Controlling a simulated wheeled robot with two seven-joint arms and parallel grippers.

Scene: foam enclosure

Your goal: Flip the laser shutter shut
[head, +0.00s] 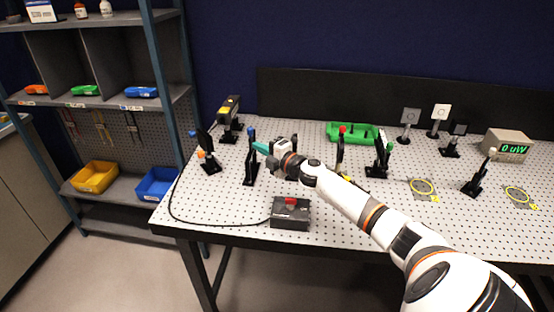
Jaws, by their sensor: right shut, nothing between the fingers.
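The black laser (229,112) with a yellow label stands at the back left of the optical table. Two black post-mounted pieces stand in front of it: one with blue and orange knobs (208,160) and a slim one with a blue top (250,168). I cannot tell for certain which is the shutter, or its flap position. My right gripper (261,147) reaches in from the right, its teal fingers shut and empty, close beside the slim post's upper part. Contact cannot be told. The meter (508,145) reads 0 uW. My left gripper is out of view.
A control box (290,214) with a red button sits at the table's front edge, its cable looping left. A green tray (345,131) and several post-mounted optics stand behind and right of my arm. Shelves (95,103) with bins stand left. The table's front left is mostly clear.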

